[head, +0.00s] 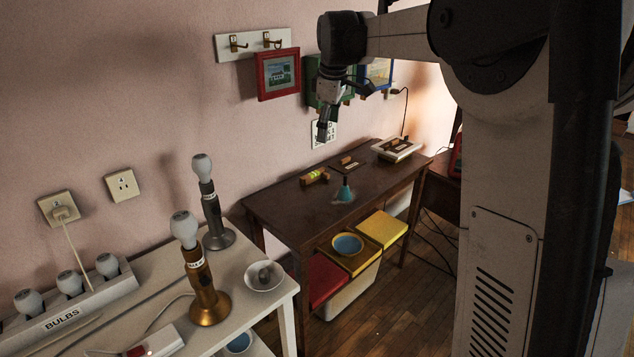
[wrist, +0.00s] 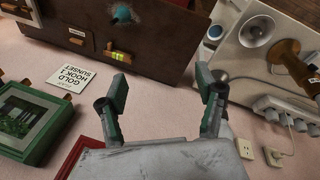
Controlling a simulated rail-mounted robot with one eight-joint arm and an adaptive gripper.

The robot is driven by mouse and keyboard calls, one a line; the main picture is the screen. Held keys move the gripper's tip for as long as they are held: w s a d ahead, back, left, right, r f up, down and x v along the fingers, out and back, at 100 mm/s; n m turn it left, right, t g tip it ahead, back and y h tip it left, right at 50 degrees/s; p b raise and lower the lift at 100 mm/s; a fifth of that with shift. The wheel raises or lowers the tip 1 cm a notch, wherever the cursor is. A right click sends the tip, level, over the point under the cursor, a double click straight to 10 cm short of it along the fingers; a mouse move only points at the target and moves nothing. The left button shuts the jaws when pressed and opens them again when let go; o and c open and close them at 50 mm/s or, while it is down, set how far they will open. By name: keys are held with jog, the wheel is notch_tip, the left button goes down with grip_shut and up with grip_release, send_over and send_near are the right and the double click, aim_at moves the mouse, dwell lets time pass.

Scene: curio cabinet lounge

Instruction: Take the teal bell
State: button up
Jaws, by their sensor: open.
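The teal bell (head: 345,192) stands on the dark wooden table (head: 290,205), near its front edge in the head view. In the wrist view the teal bell (wrist: 122,14) shows at the top, on the dark tabletop (wrist: 165,40). My gripper (head: 324,130) is above and behind the table, close to the wall, apart from the bell. In the wrist view my gripper (wrist: 167,90) has its two green-tipped fingers spread with nothing between them.
A spirit level (head: 314,177) and a small plaque (head: 347,164) lie behind the bell. A red picture frame (head: 278,75) hangs near my arm. A white table (head: 160,270) with lamps (head: 200,285) stands at left. Coloured bins (head: 382,229) sit below the dark table.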

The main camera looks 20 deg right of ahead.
jog(key=w+d+f+n+g, duration=0.1)
jog(key=w+d+f+n, duration=0.2)
jog(key=w+d+f, duration=0.6)
jog(key=n+g, duration=0.2)
jog(key=n, duration=0.2)
send_over(345, 185)
jog(key=w, duration=0.1)
jog(key=shift+y, duration=0.3)
notch_tip(345, 185, down, 11)
jog(key=shift+d+r+b, duration=0.15)
jog(key=shift+b, duration=0.2)
jog(key=shift+d+f, duration=0.15)
jog(key=shift+f, duration=0.5)
notch_tip(345, 185, down, 8)
jog(key=shift+r+b, duration=0.25)
jog(key=shift+b, duration=0.4)
jog(key=shift+s+f+b, duration=0.15)
jog(key=shift+f+b, duration=0.4)
jog(key=shift+f, duration=2.3)
jog(key=c, duration=1.3)
jog(key=shift+r, duration=0.1)
